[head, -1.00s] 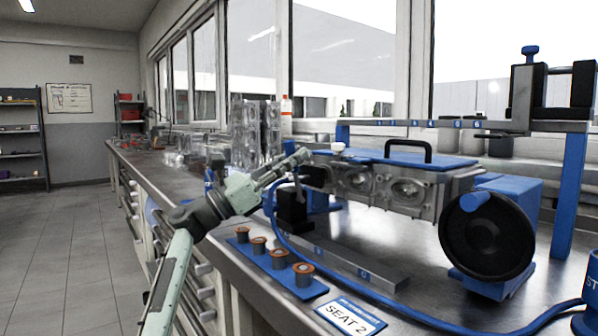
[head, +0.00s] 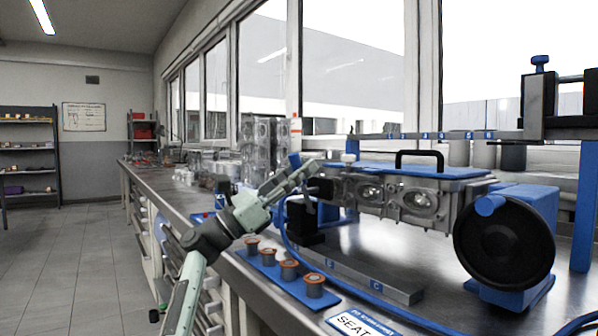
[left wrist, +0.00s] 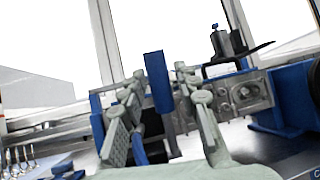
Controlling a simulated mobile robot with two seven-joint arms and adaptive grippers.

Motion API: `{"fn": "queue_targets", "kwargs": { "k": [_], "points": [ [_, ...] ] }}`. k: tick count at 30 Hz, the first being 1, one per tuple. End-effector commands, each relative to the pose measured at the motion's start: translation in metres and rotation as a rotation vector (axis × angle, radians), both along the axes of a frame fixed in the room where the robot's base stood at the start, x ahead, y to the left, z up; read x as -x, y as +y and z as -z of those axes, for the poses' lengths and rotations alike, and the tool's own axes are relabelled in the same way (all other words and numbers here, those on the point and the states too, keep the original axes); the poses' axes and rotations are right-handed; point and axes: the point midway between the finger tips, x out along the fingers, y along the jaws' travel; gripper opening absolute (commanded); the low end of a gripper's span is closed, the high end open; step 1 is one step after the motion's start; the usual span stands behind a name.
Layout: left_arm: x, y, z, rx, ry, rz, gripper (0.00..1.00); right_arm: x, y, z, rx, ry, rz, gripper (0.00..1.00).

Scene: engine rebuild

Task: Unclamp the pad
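The blue pad (head: 420,171) with a black arched handle (head: 419,154) lies flat on top of the metal cylinder head (head: 385,195). A blue lever-like bar (left wrist: 157,82) stands upright by the left end of the head; its tip also shows in the head view (head: 294,160). My left gripper (head: 311,172) is open at that end. In the left wrist view, its fingers (left wrist: 160,100) appear on either side of the blue bar; I cannot tell whether they touch it. The lower part of the clamp is partly hidden. My right gripper is not in view.
A black handwheel (head: 504,249) on a blue housing stands at the head's right end. A numbered rail (head: 425,136) runs behind. Several copper-topped plugs (head: 289,269) sit on a blue strip in front, near a grey bar (head: 365,275) and a blue hose.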

Motion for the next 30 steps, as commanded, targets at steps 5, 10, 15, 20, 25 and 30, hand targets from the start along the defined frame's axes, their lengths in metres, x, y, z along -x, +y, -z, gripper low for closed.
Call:
{"fn": "queue_targets", "kwargs": {
  "k": [5, 10, 15, 20, 25, 30],
  "points": [
    [0.0, 0.0, 0.0, 0.0, 0.0, 0.0, 0.39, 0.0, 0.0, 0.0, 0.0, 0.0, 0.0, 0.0],
    [0.0, 0.001, 0.001, -0.001, 0.0, 0.0, 0.39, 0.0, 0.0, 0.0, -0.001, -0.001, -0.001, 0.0],
    [0.006, 0.015, 0.012, -0.002, 0.001, -0.002, 0.39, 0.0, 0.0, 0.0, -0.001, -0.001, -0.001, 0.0],
    [0.017, 0.041, 0.032, -0.002, 0.001, -0.004, 0.39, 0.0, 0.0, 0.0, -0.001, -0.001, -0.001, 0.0],
    [0.028, 0.068, 0.052, -0.001, 0.002, -0.003, 0.39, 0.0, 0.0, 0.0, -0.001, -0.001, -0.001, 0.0],
    [0.035, 0.085, 0.064, -0.001, 0.0, -0.001, 0.39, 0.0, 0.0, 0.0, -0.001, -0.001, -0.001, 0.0]
  ]
}}
